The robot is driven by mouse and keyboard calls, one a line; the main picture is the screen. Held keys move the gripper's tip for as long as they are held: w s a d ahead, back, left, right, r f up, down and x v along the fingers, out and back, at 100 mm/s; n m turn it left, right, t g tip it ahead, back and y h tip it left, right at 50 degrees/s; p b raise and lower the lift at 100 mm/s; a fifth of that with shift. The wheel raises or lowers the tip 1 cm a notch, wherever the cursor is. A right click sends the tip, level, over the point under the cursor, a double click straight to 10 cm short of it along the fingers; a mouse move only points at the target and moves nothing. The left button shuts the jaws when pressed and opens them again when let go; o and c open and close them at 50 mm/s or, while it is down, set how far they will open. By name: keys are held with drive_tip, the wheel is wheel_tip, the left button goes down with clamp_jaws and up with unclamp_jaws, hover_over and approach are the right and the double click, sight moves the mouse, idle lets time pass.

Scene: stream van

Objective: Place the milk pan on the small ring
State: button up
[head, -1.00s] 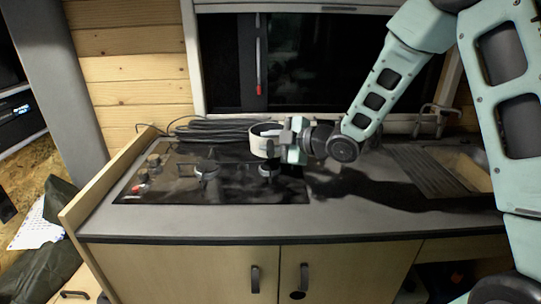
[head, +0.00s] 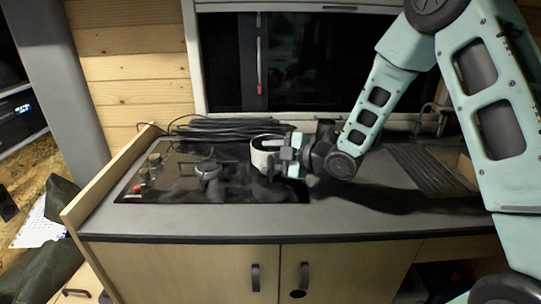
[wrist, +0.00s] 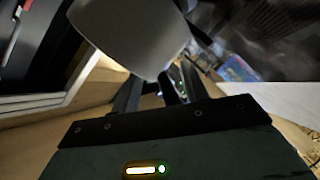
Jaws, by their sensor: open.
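The milk pan (head: 262,161), pale outside with a dark rim, is at the right front of the hob in the head view. It covers the right-hand ring there, and I cannot see whether its base rests squarely on it. My gripper (head: 287,156) is at the pan's right side, where the handle would be, with its jaws open. In the wrist view the pan's pale side (wrist: 135,38) fills the top, just beyond the fingers (wrist: 158,92). A dark bar, probably the handle, runs between the fingers; contact cannot be told.
The black glass hob (head: 150,190) has another ring (head: 207,171) left of the pan and knobs (head: 140,188) at its left edge. Black cables (head: 215,129) lie behind it. The sink (head: 455,160) is at the right. The grey counter front (head: 220,222) is clear.

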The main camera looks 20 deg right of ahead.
drive_tip(key=b+v, duration=0.2)
drive_tip(key=v, duration=1)
drive_tip(key=s+a+f+m+g+h, duration=0.2)
drive_tip(key=s+a+m+g+h, duration=0.4)
drive_tip(key=a, duration=0.4)
drive_tip(key=s+a+m+g+h, duration=0.1)
drive_tip(key=s+a+m+g, duration=0.1)
drive_tip(key=s, duration=0.9)
drive_tip(key=s+a+m+g+h, duration=0.1)
drive_tip(key=s+a+m+g, duration=0.1)
drive_tip(key=s, duration=1)
drive_tip(key=shift+a+m+g, duration=0.25)
drive_tip(key=shift+m+g, duration=0.35)
drive_tip(key=shift+g, duration=0.3)
drive_tip(key=shift+o, duration=0.4)
drive_tip(key=shift+w, duration=0.1)
